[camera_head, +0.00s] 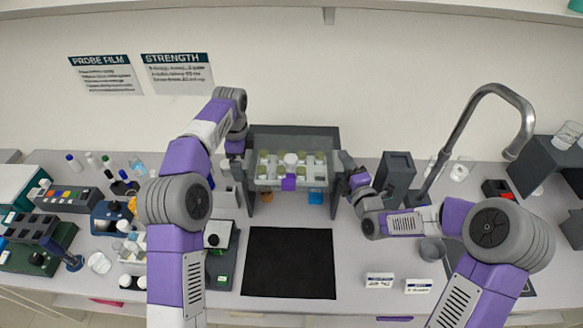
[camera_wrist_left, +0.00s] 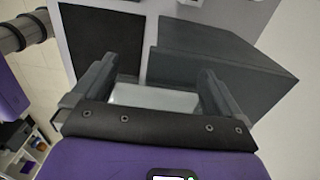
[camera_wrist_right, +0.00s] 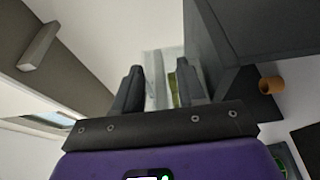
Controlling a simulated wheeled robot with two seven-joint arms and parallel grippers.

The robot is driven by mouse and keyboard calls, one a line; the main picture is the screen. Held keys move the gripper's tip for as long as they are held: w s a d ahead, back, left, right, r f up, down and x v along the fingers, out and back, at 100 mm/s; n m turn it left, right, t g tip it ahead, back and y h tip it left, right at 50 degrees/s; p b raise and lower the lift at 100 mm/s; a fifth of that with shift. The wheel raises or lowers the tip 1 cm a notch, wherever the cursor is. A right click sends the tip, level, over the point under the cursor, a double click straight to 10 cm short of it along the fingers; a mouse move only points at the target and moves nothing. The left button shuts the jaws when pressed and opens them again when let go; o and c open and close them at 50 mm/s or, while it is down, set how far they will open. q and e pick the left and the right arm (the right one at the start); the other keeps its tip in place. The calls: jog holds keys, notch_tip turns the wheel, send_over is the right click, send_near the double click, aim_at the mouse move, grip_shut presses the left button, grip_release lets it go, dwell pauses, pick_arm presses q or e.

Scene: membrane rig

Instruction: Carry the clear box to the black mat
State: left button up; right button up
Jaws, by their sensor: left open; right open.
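The clear box (camera_head: 290,158) sits up on the dark rig stand (camera_head: 333,207) at the back middle of the bench; it has greenish pieces inside, a white knob and a purple front tab. The black mat (camera_head: 289,262) lies flat and bare in front of the stand. My left gripper (camera_head: 239,168) is open at the box's left end; a pale translucent part (camera_wrist_left: 155,97) shows between its fingers in the left wrist view. My right gripper (camera_head: 346,172) is open at the box's right end; the clear wall (camera_wrist_right: 160,75) shows between its fingers in the right wrist view. Contact cannot be told.
A dark block (camera_head: 397,178) and a curved tap (camera_head: 490,95) stand right of the stand. A dark device with a white top (camera_head: 221,240) is close left of the mat. Two small white labels (camera_head: 380,280) (camera_head: 418,286) stand to its right. Bottles and racks crowd the left.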

pick_arm(q)
jog(key=shift+s+f, duration=0.1)
jog(key=shift+f, duration=0.35)
pick_arm(e)
jog(key=shift+w+a, duration=0.2)
jog(key=shift+w, duration=0.25)
pick_arm(q)
jog(key=c, duration=0.7)
pick_arm(e)
jog(key=c, duration=0.7)
pick_arm(q)
jog(key=c, duration=0.4)
pick_arm(e)
grip_shut()
jog(key=shift+r, duration=0.1)
